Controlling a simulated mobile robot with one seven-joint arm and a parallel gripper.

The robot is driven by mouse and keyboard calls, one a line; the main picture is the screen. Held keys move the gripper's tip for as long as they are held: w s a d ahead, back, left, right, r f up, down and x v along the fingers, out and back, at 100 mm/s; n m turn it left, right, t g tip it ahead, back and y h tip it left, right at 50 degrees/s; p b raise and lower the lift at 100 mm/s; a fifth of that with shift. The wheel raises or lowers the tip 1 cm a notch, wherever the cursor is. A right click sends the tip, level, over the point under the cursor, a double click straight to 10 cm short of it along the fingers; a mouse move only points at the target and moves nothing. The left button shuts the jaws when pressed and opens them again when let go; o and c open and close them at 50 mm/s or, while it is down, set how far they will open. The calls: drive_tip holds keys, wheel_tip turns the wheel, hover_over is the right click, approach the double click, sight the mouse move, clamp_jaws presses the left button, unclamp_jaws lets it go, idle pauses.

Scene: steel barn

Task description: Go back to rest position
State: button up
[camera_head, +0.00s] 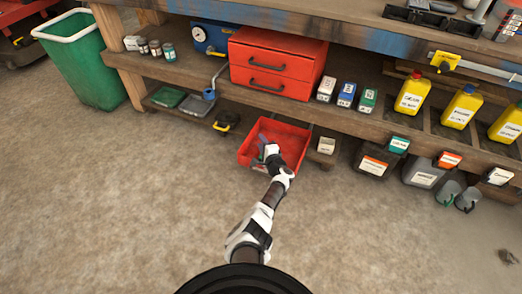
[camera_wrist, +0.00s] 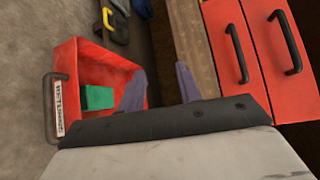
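My gripper (camera_head: 268,146) is over the red open bin (camera_head: 295,138) in the head view, with my arm reaching up to it from the bottom middle. In the wrist view my gripper (camera_wrist: 160,70) is open, its two purple-grey fingers apart with nothing between them. The same red bin (camera_wrist: 72,62) shows at the left there, with a handle and a label that seems to read RETURNS. A green block (camera_wrist: 97,97) lies inside it, apart from the fingers. Part of the bin is hidden behind my gripper.
A red drawer cabinet (camera_head: 277,62) stands on the wooden shelf (camera_head: 205,85) behind the bin. Yellow bottles (camera_head: 461,107) stand at the right, grey containers (camera_head: 424,173) lower down. A green waste bin (camera_head: 83,62) is at the left. The floor (camera_head: 120,200) in front is clear.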

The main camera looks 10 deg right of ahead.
drive_tip(key=shift+f, duration=0.25)
